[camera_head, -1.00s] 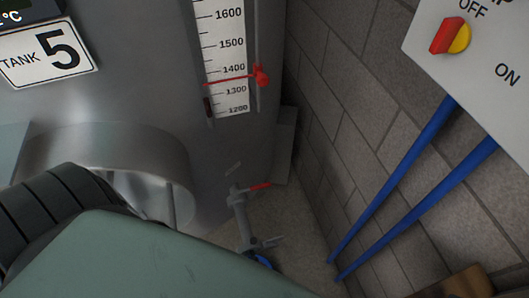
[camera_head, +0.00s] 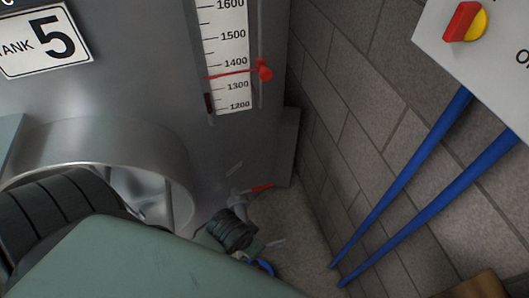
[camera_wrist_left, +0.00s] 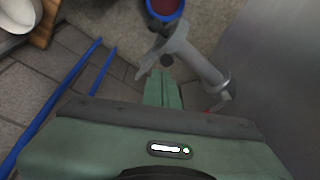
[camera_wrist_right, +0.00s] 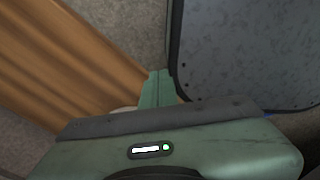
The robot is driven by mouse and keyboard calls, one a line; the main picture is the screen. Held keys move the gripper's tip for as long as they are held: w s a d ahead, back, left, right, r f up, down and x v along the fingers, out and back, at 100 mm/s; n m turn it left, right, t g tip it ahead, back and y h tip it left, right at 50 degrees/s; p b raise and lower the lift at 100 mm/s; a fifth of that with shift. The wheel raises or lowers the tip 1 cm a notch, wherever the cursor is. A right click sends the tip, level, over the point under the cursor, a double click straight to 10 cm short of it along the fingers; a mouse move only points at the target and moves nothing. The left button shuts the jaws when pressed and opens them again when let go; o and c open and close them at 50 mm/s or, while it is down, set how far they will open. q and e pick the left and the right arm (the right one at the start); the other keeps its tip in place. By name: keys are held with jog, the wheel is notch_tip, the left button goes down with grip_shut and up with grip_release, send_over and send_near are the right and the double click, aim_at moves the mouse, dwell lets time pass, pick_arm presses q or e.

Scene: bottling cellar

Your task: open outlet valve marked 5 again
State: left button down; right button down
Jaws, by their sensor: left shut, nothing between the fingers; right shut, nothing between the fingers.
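The outlet valve is a grey metal pipe low on tank 5; in the head view its red lever (camera_head: 262,187) shows beside the tank's lower edge. My right gripper (camera_wrist_right: 160,75) is shut and empty, away from the valve.
The tank 5 sign (camera_head: 46,42) and level scale (camera_head: 230,60) are on the tank. A block wall (camera_head: 350,120) with blue pipes (camera_head: 400,190) and a red-yellow switch (camera_head: 465,22) stands right. Wood (camera_wrist_right: 70,50) and a grey panel (camera_wrist_right: 245,50) lie near my right gripper.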

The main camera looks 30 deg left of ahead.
pick_arm(q)
notch_tip(320, 180, up, 4)
jog(key=w+a, duration=0.2)
jog(key=n+y, duration=0.3)
jog(key=n, duration=0.5)
send_over(255, 189)
jog(key=s+d, duration=0.1)
jog(key=s, duration=0.4)
jog(key=f, duration=0.1)
jog(key=w+f+n, duration=0.1)
jog(key=w+n, duration=0.2)
jog(key=w, duration=0.6)
jog(key=shift+w+f+n+g+b, duration=0.3)
jog(key=shift+w+f+n+b, duration=0.05)
jog(key=shift+w+f+n, duration=0.05)
notch_tip(255, 189, down, 10)
jog(key=shift+s, duration=0.15)
jog(key=shift+d+f, duration=0.1)
jog(key=shift+d, duration=0.05)
